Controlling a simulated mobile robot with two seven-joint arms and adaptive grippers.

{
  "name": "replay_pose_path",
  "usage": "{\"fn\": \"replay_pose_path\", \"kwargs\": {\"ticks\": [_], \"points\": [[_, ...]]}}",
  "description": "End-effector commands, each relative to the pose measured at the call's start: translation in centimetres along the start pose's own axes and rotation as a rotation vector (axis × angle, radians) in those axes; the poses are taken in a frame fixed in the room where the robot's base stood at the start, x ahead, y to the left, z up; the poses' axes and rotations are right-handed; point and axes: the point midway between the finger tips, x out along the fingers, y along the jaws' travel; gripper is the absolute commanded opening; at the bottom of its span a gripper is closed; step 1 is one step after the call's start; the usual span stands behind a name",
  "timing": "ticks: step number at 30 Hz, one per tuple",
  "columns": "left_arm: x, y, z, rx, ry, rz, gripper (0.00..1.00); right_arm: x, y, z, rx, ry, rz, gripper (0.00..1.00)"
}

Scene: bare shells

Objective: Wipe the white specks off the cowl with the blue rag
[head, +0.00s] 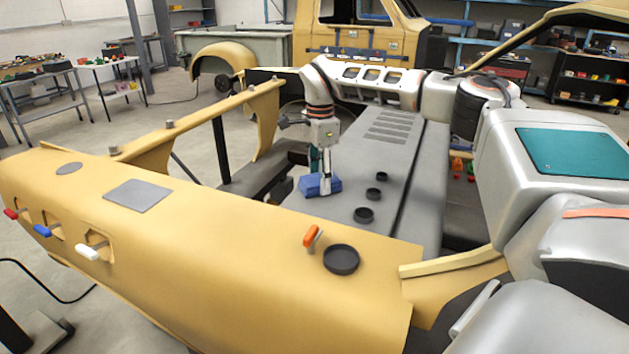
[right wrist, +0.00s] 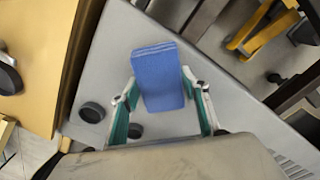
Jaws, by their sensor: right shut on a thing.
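The blue rag (head: 310,187) is a folded block at the left edge of the grey cowl (head: 395,155). My right gripper (head: 322,182) points down over the cowl and is shut on the rag. In the right wrist view the rag (right wrist: 158,80) sits between the two green-padded fingers, with the cowl (right wrist: 108,65) behind it. I cannot tell whether the rag touches the surface. I make out no white specks on the visible part of the cowl; the rag and gripper hide some of it. My left gripper is not in view.
Several dark round cups (head: 364,215) stand on the near part of the cowl. The yellow body panel (head: 200,240) in front carries an orange-topped peg (head: 312,238) and a wider dark cup (head: 341,259). My right arm spans the right side. Vent slots (head: 390,127) mark the far cowl.

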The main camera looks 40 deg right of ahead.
Motion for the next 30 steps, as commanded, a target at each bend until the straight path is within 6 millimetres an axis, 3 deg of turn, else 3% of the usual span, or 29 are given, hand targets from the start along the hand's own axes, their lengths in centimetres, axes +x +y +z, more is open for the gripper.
{"fn": "replay_pose_path", "kwargs": {"ticks": [30], "points": [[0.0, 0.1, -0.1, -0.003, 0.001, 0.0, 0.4, 0.3, -4.4, -4.5, 0.002, 0.003, 0.001, 0.25]]}}
